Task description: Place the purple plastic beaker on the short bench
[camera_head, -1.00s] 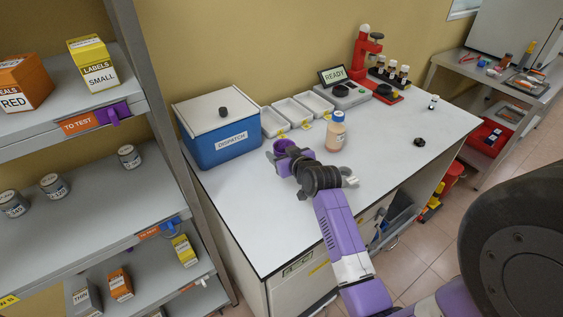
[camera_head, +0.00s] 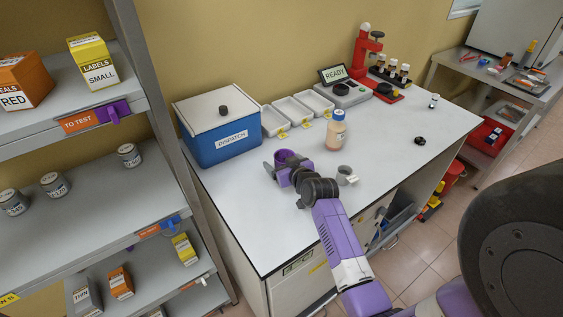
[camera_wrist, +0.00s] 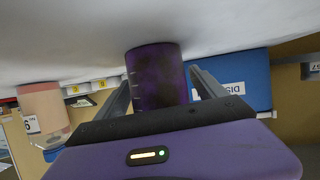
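The purple beaker (camera_head: 288,156) is at the left part of the white-topped bench (camera_head: 385,180), in front of the blue dispatch box. My gripper (camera_head: 284,168) is shut on the beaker. I cannot tell whether its base is touching the bench top. A smaller grey bench (camera_head: 488,78) stands at the back right. No label shows which bench is the short one.
A blue DISPATCH box (camera_head: 222,144), white trays (camera_head: 295,112) and a blue-capped bottle (camera_head: 336,133) stand behind my gripper. A small grey cup (camera_head: 346,176) is just right of my wrist. Shelves (camera_head: 90,200) rise at left. The white bench's right front is mostly clear.

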